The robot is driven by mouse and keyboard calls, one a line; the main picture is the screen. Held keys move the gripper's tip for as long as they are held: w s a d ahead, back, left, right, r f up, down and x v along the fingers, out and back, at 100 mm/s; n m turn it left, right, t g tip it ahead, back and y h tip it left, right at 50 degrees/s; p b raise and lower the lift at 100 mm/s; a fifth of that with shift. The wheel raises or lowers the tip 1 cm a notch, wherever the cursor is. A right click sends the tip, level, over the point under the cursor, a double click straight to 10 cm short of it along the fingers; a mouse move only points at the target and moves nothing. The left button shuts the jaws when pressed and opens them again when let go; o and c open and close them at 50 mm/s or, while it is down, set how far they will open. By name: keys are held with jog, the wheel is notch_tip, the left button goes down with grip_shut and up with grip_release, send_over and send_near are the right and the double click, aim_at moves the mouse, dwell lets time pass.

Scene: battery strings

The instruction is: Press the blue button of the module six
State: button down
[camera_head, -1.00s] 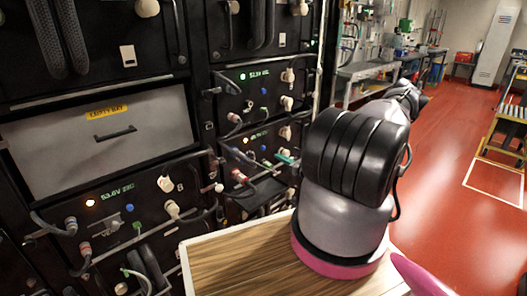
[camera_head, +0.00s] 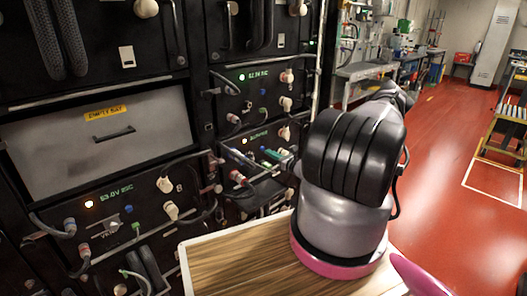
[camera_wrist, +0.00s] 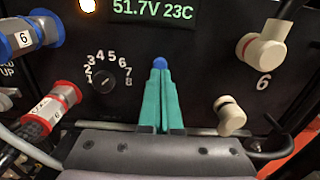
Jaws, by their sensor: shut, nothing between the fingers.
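Module six fills the wrist view as a black panel (camera_wrist: 215,60) with a white 6 and a green readout of 51.7V 23C (camera_wrist: 152,9). Its blue button (camera_wrist: 160,63) shows right at the tips of my gripper (camera_wrist: 160,75). The teal fingers are shut together and hold nothing. The tips overlap the lower edge of the button in the picture; I cannot tell whether they touch it or press it. In the head view my gripper (camera_head: 274,155) shows small in front of the right-hand rack.
A selector knob marked 1 to 8 (camera_wrist: 104,80) sits left of the fingers. Blue (camera_wrist: 30,35) and red (camera_wrist: 50,105) cable connectors stick out further left. Cream connectors (camera_wrist: 265,45) stand at right. An empty bay (camera_head: 100,150) and other modules surround it.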

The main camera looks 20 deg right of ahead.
jog(key=shift+x, duration=1.35)
jog(key=shift+s, duration=0.1)
jog(key=v, duration=0.8)
dwell(0.3)
dwell(0.4)
